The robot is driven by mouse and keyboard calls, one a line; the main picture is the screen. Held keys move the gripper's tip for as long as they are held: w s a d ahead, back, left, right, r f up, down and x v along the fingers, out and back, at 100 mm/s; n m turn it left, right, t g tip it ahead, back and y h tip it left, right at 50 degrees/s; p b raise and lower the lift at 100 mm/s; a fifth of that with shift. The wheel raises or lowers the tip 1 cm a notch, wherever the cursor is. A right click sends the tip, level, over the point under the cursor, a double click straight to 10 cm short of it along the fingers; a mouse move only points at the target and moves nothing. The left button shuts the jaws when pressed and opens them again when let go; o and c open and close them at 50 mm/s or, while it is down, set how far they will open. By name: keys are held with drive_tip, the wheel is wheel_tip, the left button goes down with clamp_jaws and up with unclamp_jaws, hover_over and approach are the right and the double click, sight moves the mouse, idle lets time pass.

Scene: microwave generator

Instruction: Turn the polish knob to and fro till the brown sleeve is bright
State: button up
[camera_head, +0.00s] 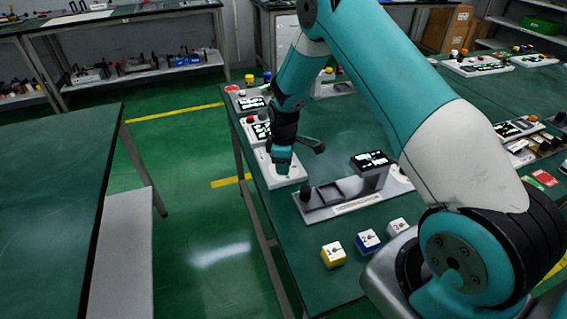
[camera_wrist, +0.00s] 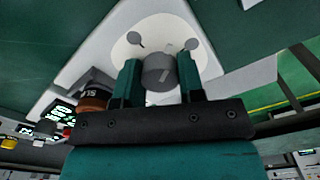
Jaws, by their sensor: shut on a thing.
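The polish knob (camera_wrist: 160,71) is a grey round knob with a pale mark on its face, in the middle of the wrist view. It sits on a white round patch of a pale panel (camera_wrist: 108,62). My gripper (camera_wrist: 159,76) has one finger on each side of the knob and is shut on it. A brown ring (camera_wrist: 93,104), which looks like the sleeve, sits with a dark lettered part left of the left finger; it looks dull. In the head view my gripper (camera_head: 283,168) points down at the white panel (camera_head: 292,179) and hides the knob.
A grey fixture (camera_head: 345,203) with a raised display (camera_head: 374,160) stands right of my gripper. Yellow (camera_head: 333,256), blue (camera_head: 368,242) and white cubes (camera_head: 397,228) stand nearer on the green table. A panel with a lit display (camera_head: 262,130) stands behind my gripper.

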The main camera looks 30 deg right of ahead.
drive_tip(key=o, duration=0.8)
drive_tip(key=shift+c, duration=0.2)
drive_tip(key=shift+r+p, duration=2.45)
drive_tip(key=shift+r, duration=1.1)
